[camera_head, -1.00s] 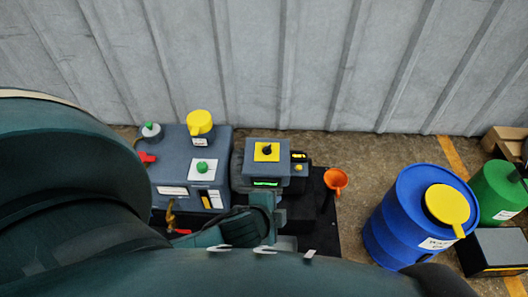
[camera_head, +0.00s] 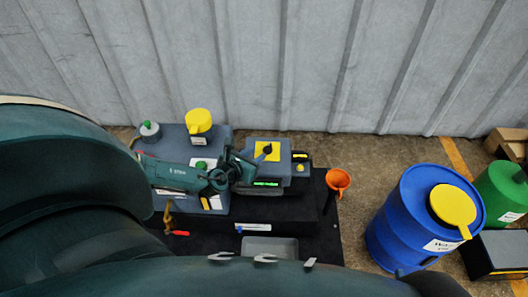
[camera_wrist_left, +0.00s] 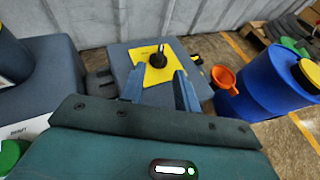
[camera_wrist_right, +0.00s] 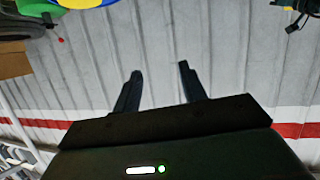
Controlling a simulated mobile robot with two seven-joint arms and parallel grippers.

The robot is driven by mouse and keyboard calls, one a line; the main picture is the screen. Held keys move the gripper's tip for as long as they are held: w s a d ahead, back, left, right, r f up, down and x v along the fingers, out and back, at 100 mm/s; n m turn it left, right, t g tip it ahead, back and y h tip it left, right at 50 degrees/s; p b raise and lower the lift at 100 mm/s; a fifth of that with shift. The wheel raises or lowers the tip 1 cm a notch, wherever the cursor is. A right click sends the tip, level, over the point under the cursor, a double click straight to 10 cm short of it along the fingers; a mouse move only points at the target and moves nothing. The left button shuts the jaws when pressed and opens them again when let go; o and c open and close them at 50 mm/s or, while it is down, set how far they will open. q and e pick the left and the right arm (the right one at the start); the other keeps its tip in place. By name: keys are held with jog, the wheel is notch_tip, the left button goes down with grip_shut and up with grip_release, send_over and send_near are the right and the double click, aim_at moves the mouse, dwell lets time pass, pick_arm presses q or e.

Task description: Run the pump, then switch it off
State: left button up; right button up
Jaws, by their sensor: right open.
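The grey pump box (camera_head: 249,148) has a yellow plate (camera_head: 276,147) with a black rotary switch (camera_head: 267,150) on top and a lit green strip on its front. My left gripper (camera_head: 250,163) comes in from the left at the box's near left edge. In the left wrist view, my left fingers (camera_wrist_left: 160,72) are apart with nothing between them, and the black switch (camera_wrist_left: 158,58) stands just beyond their tips. I cannot tell whether they touch it. My right gripper (camera_wrist_right: 158,78) is open and empty in its wrist view, facing the wall, far from the pump.
A grey tank (camera_head: 220,140) with a yellow cap (camera_head: 199,120) stands left of the pump. An orange funnel (camera_head: 338,179) is at its right. A blue drum (camera_head: 402,215) and a green drum (camera_head: 500,185) stand further right. A grey tray (camera_head: 268,247) lies in front.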

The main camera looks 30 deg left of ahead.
aim_at(266, 148)
pick_arm(q)
jog(key=b+x, duration=0.1)
jog(key=x, duration=0.4)
jog(key=shift+f+b, duration=0.15)
jog(key=shift+b, duration=0.2)
jog(key=shift+w+f, duration=0.15)
jog(key=shift+w, duration=0.55)
pick_arm(e)
jog(key=shift+w+a+r+n+t+y, duration=0.2)
jog(key=shift+w+n+t+y, duration=0.25)
jog(key=shift+t, duration=0.55)
pick_arm(q)
grip_shut()
